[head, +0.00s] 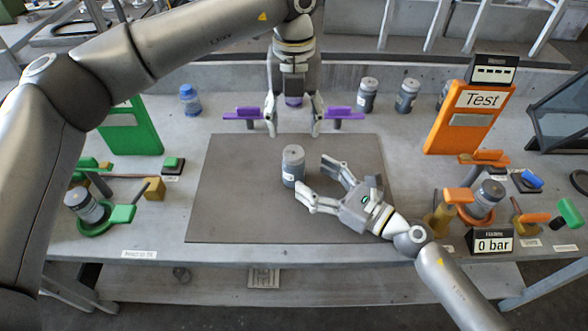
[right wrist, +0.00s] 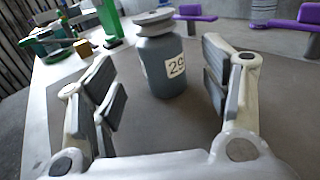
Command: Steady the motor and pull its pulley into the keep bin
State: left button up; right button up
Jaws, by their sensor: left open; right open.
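A dark grey cylinder with a lighter, disc-like top (head: 293,167) stands upright on the brown mat (head: 235,215); it fits the motor with its pulley. In the right wrist view the cylinder (right wrist: 164,75) carries a label reading "29", and the pale disc (right wrist: 153,22) sits on top. My right gripper (head: 314,178) is open just right of the cylinder, its fingers pointing at it. My left gripper (head: 293,124) is open and empty, pointing down behind the cylinder at the mat's back edge. I cannot make out a keep bin.
Similar cylinders stand at the back right (head: 368,95) and in a green holder (head: 87,206) and an orange holder (head: 486,198). A blue bottle (head: 190,100) is at the back left. Purple pieces flank my left gripper. The mat's left half is clear.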

aim_at(295, 149)
pick_arm(q)
jog(key=shift+w+a+f, duration=0.1)
jog(key=shift+w, duration=0.1)
pick_arm(e)
jog(key=x, duration=0.4)
jog(key=shift+w, duration=0.15)
pick_arm(q)
jog(key=shift+s, duration=0.1)
pick_arm(e)
jog(key=shift+w+a, duration=0.3)
jog(key=shift+a, duration=0.15)
jog(key=c, duration=1.5)
pick_arm(q)
jog(key=shift+o, duration=0.4)
jog(key=shift+r+n, duration=0.9)
jog(key=shift+n, duration=0.2)
jog(key=f+n, duration=0.1)
jog(key=f, duration=0.2)
jog(key=f+n, duration=0.1)
jog(key=f, duration=0.2)
jog(key=f+n, duration=0.1)
jog(key=f, duration=0.2)
jog(key=shift+s+f+n, duration=0.2)
jog(key=shift+f+n, duration=0.05)
jog(key=shift+n, duration=0.15)
jog(key=shift+c, duration=0.3)
